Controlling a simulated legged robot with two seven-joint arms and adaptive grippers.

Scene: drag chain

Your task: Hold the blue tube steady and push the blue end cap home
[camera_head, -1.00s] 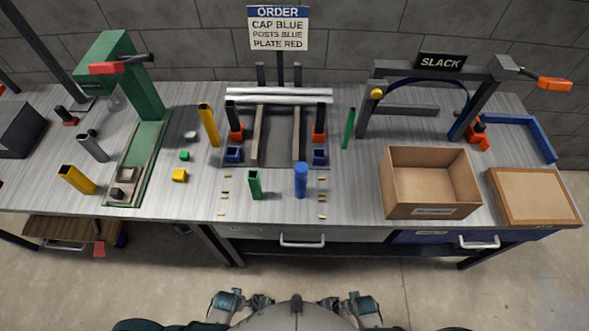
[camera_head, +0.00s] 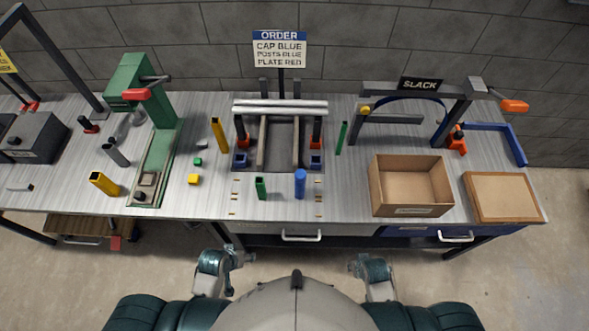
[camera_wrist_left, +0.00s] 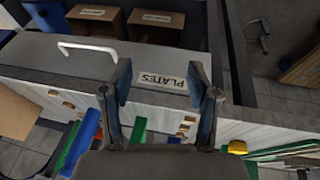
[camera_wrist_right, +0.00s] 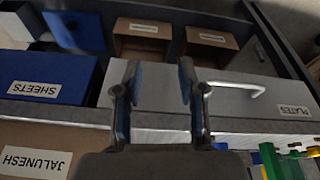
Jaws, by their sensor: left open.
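The blue tube (camera_head: 300,186) stands upright near the front middle of the bench. Its top (camera_head: 300,173) looks slightly wider and rounded, as if the blue end cap sits on it; how far the cap is seated cannot be told. My left gripper (camera_head: 237,256) is in front of the bench edge, left of the tube and apart from it. In the left wrist view its fingers (camera_wrist_left: 160,85) are spread with nothing between them. My right gripper (camera_head: 358,266) is in front of the bench, right of the tube; its fingers (camera_wrist_right: 159,75) are open and empty.
A shorter green tube (camera_head: 261,188) stands just left of the blue tube. A fixture with metal rods (camera_head: 280,107) is behind them. An open cardboard box (camera_head: 411,208) is at the right, a green press (camera_head: 150,90) at the left. Drawer handles (camera_head: 301,236) project from the bench front.

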